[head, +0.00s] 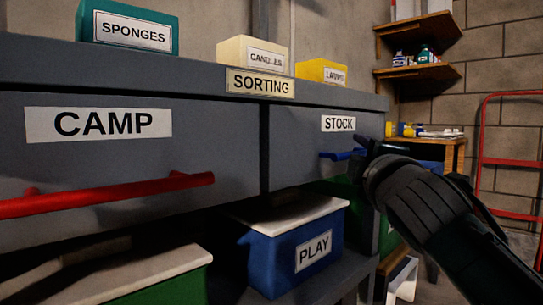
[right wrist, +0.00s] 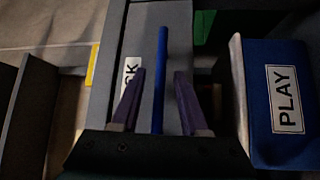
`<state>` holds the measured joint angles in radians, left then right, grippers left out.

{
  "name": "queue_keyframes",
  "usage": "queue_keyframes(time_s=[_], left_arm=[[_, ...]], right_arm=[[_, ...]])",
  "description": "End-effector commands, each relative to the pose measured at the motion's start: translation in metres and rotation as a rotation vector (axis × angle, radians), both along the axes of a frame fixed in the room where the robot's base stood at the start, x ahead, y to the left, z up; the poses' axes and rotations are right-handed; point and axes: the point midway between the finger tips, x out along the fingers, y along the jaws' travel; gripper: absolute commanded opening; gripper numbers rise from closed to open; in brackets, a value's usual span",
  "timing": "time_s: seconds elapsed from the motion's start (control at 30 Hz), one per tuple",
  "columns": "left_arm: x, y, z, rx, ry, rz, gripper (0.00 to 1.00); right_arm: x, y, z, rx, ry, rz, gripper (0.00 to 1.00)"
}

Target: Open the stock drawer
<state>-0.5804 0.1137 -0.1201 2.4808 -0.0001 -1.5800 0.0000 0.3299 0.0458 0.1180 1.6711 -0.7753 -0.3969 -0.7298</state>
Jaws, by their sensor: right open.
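The stock drawer (head: 299,150) is a grey drawer front with a white STOCK label, at the right end of the grey bench. It looks shut. Its blue bar handle (head: 335,156) is partly hidden by my right gripper (head: 362,149), which is at the handle's right end. In the right wrist view the blue handle (right wrist: 162,60) runs between the two open purplish fingers of my right gripper (right wrist: 159,76), with a gap on each side. Whether the fingertips reach past the bar is hard to tell. My left gripper is not in view.
The CAMP drawer (head: 225,146) with a red handle (head: 110,194) is to the left. A blue PLAY box (head: 265,254) with a pale lid stands below. Labelled boxes, including a teal SPONGES box (head: 128,18), sit on the bench top. A red metal frame (head: 482,150) stands at right.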

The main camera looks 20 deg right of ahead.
Motion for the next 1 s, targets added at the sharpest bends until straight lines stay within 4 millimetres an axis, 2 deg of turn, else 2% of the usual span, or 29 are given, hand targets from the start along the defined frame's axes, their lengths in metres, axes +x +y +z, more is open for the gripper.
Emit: queue_keyframes(time_s=[0.17,0.53,1.0], left_arm=[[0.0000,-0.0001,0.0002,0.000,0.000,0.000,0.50],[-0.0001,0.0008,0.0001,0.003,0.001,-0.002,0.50],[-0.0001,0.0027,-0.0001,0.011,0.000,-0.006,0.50]], right_arm=[[-0.0001,0.0000,0.0003,0.000,0.000,0.000,0.42],[-0.0004,0.0001,0.0002,0.000,0.000,0.000,0.01],[-0.0004,0.0001,0.0001,0.000,0.000,0.000,0.00]])
